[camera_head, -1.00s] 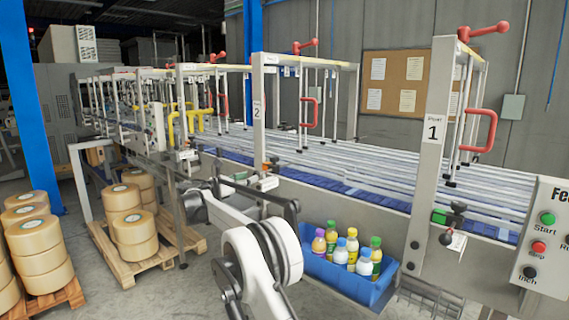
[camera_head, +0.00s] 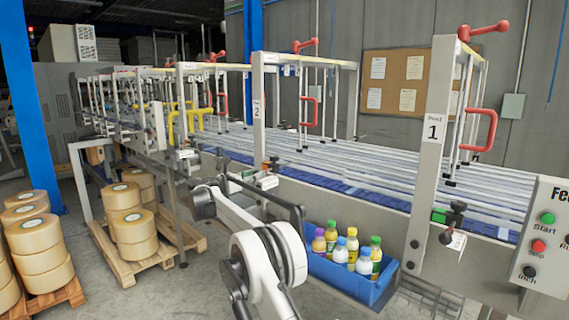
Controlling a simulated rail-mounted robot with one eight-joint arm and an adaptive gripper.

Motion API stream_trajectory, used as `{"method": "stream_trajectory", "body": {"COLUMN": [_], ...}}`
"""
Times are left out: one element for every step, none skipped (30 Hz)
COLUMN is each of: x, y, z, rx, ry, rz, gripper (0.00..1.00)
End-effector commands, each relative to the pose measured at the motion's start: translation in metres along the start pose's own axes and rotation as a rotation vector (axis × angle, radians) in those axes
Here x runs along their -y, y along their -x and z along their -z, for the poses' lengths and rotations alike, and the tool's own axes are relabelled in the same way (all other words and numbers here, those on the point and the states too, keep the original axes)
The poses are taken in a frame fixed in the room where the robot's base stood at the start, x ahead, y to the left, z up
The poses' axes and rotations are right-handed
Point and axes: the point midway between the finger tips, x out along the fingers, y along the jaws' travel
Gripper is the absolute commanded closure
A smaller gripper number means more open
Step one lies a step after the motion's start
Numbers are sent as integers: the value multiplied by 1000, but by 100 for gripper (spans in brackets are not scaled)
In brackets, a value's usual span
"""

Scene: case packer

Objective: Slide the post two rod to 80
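Post two (camera_head: 259,112) is the pale upright frame marked "2", standing at the near side of the conveyor left of centre. The rod there is too small to make out clearly, and no scale reading is legible. My white arm reaches up from the bottom centre and bends at a dark joint. My gripper (camera_head: 246,176) appears small and dark close to the clamp block, partly merged with the parts behind it. Its fingers and any contact cannot be made out.
Post one (camera_head: 433,135), marked "1", stands at right with a green part and dark knob. A blue bin (camera_head: 348,278) of bottles sits below the conveyor, beside my arm. The control panel (camera_head: 545,240) is far right. Tape rolls (camera_head: 133,235) stand on pallets at left.

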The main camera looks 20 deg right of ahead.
Motion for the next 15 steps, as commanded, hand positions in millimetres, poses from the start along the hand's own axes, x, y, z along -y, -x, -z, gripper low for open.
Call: {"method": "stream_trajectory", "body": {"x": [0,0,0,0,0,0,0,0,0,0,0,0,0,0,0], "y": [0,0,0,0,0,0,0,0,0,0,1,1,1,2,2], "z": [0,0,0,0,0,0,0,0,0,0,0,0,0,0,0], "rx": [0,0,0,0,0,0,0,0,0,0,0,0,0,0,0], "ry": [0,0,0,0,0,0,0,0,0,0,0,0,0,0,0], "rz": [0,0,0,0,0,0,0,0,0,0,0,0,0,0,0], "gripper": [98,98,98,98,98,98,98,98,98,98,98,98,98,98,98]}}
